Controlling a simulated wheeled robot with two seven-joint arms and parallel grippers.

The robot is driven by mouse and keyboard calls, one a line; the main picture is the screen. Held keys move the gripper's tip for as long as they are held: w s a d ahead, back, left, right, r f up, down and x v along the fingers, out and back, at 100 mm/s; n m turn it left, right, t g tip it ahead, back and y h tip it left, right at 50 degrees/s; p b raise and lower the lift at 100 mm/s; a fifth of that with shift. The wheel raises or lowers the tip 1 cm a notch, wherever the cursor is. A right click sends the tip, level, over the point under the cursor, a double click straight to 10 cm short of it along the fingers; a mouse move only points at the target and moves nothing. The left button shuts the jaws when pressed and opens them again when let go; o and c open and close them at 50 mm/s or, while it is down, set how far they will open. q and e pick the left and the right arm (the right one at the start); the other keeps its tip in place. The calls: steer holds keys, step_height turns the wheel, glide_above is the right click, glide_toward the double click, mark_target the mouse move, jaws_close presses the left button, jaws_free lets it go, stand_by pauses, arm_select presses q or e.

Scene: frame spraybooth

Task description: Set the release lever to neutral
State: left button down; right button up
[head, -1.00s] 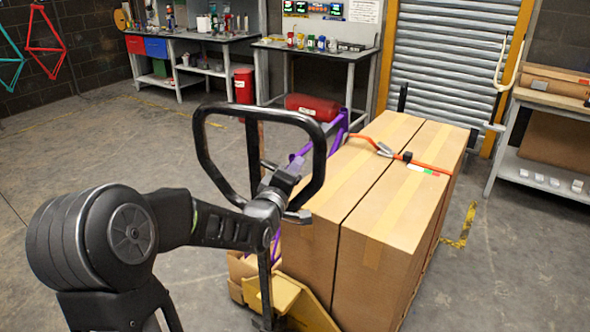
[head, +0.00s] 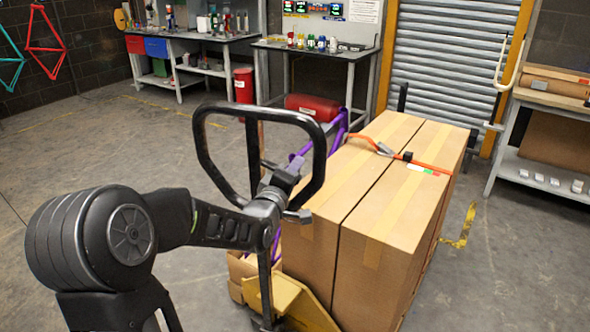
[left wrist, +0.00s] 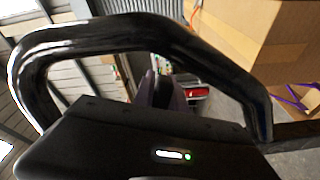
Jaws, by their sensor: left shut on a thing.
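The pallet truck's black handle loop (head: 202,152) stands upright in the middle of the head view, and its frame fills the upper part of the left wrist view (left wrist: 150,27). My left gripper (head: 292,168) reaches in from the left at the loop, with its fingers inside the opening. In the left wrist view its dark fingers (left wrist: 162,92) point away through the loop. It is shut on the release lever, which is mostly hidden by the gripper, so its exact position cannot be told. My right gripper is not in view.
Tall cardboard boxes (head: 385,195) with an orange strap (head: 425,168) stand on the yellow pallet truck (head: 300,305), close to the right of my gripper. A purple frame (head: 338,128) is behind the loop. Workbenches (head: 310,50) line the back. Floor at the left is open.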

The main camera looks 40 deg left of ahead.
arm_select(q)
steer(key=r+n+b, duration=0.1)
steer(key=n+b, duration=0.1)
steer(key=r+n+b, duration=0.1)
steer(key=b, duration=0.2)
steer(key=shift+d+r+n, duration=0.1)
steer(key=shift+d+n, duration=0.1)
steer(key=shift+n, duration=0.2)
steer(key=c, duration=1.4)
jaws_free()
steer(key=shift+o, duration=0.2)
steer(key=b+v, duration=0.1)
steer(key=v, duration=0.6)
steer(key=shift+s, duration=0.35)
steer(key=shift+d, duration=0.1)
